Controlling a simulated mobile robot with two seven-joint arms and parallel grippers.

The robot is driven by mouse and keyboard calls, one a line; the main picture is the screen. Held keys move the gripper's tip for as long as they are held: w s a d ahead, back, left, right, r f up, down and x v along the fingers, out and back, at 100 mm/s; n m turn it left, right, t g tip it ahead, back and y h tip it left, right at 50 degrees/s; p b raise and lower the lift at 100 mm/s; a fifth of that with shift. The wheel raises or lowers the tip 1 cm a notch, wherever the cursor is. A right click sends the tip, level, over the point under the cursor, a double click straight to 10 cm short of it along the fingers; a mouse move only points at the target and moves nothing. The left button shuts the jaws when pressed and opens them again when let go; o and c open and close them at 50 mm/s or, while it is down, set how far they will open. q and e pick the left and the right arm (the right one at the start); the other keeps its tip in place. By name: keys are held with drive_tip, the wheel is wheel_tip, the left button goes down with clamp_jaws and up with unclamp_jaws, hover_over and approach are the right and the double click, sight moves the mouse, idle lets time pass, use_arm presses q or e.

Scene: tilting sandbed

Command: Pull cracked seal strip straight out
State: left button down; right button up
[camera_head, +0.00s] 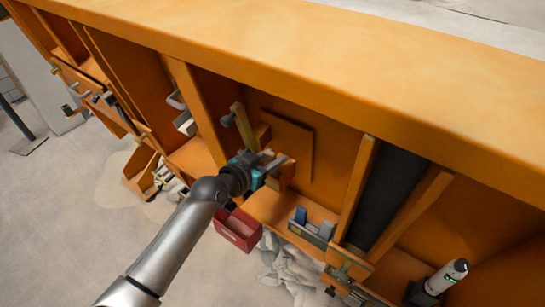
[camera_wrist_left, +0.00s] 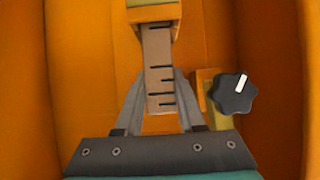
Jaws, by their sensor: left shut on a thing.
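The cracked seal strip (camera_wrist_left: 159,65) is a flat greyish-brown strip with several dark crack lines, seen in the left wrist view. Its upper end meets an orange block (camera_wrist_left: 155,18) with a pale top. My left gripper (camera_wrist_left: 160,88) is shut on the strip, one finger on each side, and the strip's lower end reaches back between the fingers. In the head view my left gripper (camera_head: 277,163) is inside an orange bay, in front of its back wall. The strip cannot be made out there. My right gripper is not in view.
A black lobed knob (camera_wrist_left: 236,93) with a white mark is right of the strip. A red bin (camera_head: 238,230) hangs below my left wrist. A small holder (camera_head: 312,228) with blue and grey items is to the right. A white bottle (camera_head: 446,276) stands at lower right.

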sight(270, 152)
use_arm(q)
drive_tip(key=shift+s+a+r+p, duration=0.15)
drive_tip(key=shift+r+p, duration=0.85)
drive_tip(key=shift+r, duration=0.35)
drive_tip(key=shift+r, duration=0.1)
drive_tip(key=shift+s+a+r, duration=0.1)
drive_tip(key=shift+r, duration=0.6)
drive_tip(key=shift+s+a+r, duration=0.1)
drive_tip(key=shift+r, duration=0.55)
drive_tip(key=s+a, duration=0.4)
drive_tip(key=s, duration=0.2)
drive_tip(key=shift+s+a, duration=0.25)
drive_tip(key=shift+a, duration=0.05)
